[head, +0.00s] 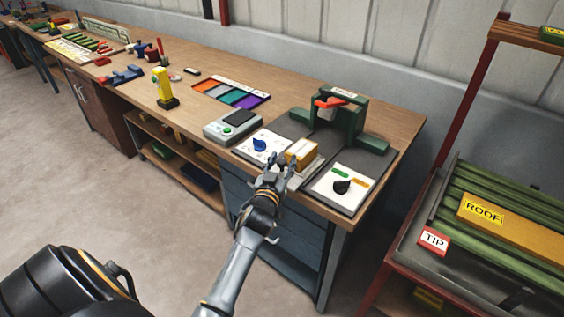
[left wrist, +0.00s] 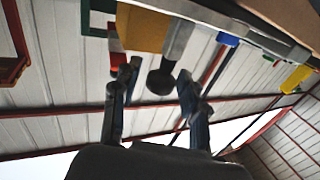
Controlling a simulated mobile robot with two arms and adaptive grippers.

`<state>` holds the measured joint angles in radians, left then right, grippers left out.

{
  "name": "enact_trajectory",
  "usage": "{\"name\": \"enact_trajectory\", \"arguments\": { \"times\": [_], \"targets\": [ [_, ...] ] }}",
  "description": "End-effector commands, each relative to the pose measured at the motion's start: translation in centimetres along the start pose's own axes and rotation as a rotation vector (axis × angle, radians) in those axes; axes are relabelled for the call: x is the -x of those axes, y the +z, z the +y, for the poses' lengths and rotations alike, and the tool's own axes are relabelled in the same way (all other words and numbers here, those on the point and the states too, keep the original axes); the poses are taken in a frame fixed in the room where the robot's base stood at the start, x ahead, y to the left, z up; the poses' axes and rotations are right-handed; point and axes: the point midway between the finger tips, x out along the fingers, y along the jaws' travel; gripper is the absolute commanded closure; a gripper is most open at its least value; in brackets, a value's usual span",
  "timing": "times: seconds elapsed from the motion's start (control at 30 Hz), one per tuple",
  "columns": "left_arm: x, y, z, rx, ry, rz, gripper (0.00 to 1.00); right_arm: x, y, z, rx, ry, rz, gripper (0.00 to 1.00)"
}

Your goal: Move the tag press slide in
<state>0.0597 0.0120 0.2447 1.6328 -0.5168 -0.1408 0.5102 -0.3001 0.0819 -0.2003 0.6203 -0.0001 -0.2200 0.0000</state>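The tag press (head: 349,112) is a green frame with a red lever, on a dark base at the right end of the workbench. Its grey slide (head: 312,169) carries a yellow-brown block (head: 301,151) and sticks out toward the bench's front edge. My left gripper (head: 281,170) is at the front end of the slide, fingers pointing at it. In the left wrist view, a dark round knob (left wrist: 161,82) on the grey slide (left wrist: 179,42) lies between the open fingers (left wrist: 158,80), with gaps visible on both sides. My right gripper is out of view.
Left of the slide is a white panel with a blue knob (head: 260,145); right is one with a black knob (head: 342,186). A grey device (head: 232,126) and a coloured tray (head: 230,93) stand further left. A red-framed rack (head: 473,112) stands at the right.

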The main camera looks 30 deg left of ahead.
Motion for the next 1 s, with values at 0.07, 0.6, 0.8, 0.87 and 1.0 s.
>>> {"name": "enact_trajectory", "arguments": {
  "times": [0.07,0.6,0.8,0.87,1.0],
  "targets": [
    [0.0,0.0,0.0,0.0,0.0,0.0,0.78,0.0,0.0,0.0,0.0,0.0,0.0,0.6],
    [-3.0,0.4,1.3,0.002,0.0,0.003,1.0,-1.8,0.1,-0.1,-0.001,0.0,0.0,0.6],
    [-6.5,0.4,2.8,0.002,0.001,0.002,1.0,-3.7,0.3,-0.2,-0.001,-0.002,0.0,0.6],
    [-7.1,0.3,3.0,0.001,0.002,0.002,1.0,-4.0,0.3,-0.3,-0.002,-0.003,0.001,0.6],
    [-7.6,0.1,3.4,0.001,0.003,-0.001,1.0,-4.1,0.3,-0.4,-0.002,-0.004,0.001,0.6]
  ]
}}
